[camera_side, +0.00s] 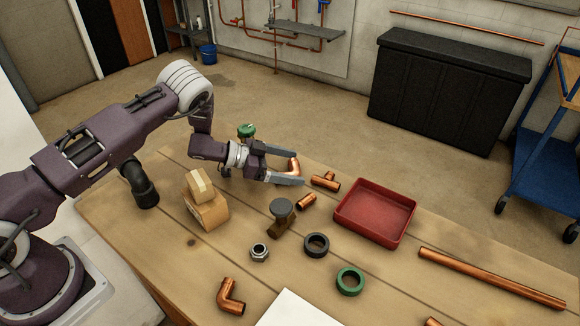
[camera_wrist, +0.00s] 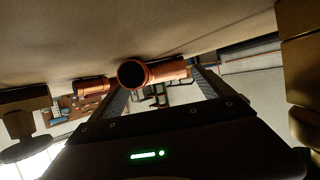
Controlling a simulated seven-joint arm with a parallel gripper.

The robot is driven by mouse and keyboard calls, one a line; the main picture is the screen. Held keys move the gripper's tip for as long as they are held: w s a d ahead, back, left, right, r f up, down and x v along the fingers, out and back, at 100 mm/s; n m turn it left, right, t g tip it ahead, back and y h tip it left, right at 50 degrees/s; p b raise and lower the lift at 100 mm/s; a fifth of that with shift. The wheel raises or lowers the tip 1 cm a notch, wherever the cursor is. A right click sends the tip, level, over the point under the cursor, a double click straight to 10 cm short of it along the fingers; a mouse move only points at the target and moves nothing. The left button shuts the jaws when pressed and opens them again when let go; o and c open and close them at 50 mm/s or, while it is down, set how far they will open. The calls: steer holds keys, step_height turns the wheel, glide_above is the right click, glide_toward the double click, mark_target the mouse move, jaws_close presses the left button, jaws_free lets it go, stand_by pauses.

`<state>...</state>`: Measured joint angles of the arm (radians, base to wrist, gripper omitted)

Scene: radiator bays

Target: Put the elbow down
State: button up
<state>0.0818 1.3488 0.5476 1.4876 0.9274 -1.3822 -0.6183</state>
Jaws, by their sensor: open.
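My gripper (camera_side: 299,169) is low over the far part of the table, jaws spread, pointing right. A copper elbow (camera_side: 293,166) is between its two fingers in the side view. In the wrist view the elbow (camera_wrist: 165,71) also lies between the finger ends, its round open mouth facing the camera. The elbow seems to rest on the table; exact contact with the fingers cannot be told. A second copper elbow (camera_side: 231,298) lies at the table's front edge area.
A copper tee (camera_side: 326,182) and a short copper coupling (camera_side: 306,202) lie close to my gripper. A red tray (camera_side: 343,222) stands to the right, empty. Cardboard boxes (camera_side: 206,214), a dark-topped post (camera_side: 281,222), a nut (camera_side: 259,252) and rings (camera_side: 316,244) stand nearer the front.

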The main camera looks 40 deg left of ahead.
steer(key=v, duration=1.2)
steer(key=w+a+r+n+t+y, duration=0.15)
steer(key=r+y, duration=0.25)
steer(key=r, duration=0.4)
steer(key=w+a+r+n+t+y, duration=0.1)
steer(key=a+r+y, duration=0.25)
steer(key=r, duration=0.55)
steer(key=s+r+n+g+y, duration=0.1)
steer(key=s+r+n+y, duration=0.3)
steer(key=s+r, duration=0.35)
steer(key=s+d+n+g+h, duration=0.1)
steer(key=s+d, duration=0.4)
steer(key=s, duration=0.9)
steer(key=s+d+n+g+h, duration=0.1)
steer(key=s+d+g, duration=0.3)
steer(key=s, duration=1)
steer(key=shift+d, duration=0.75)
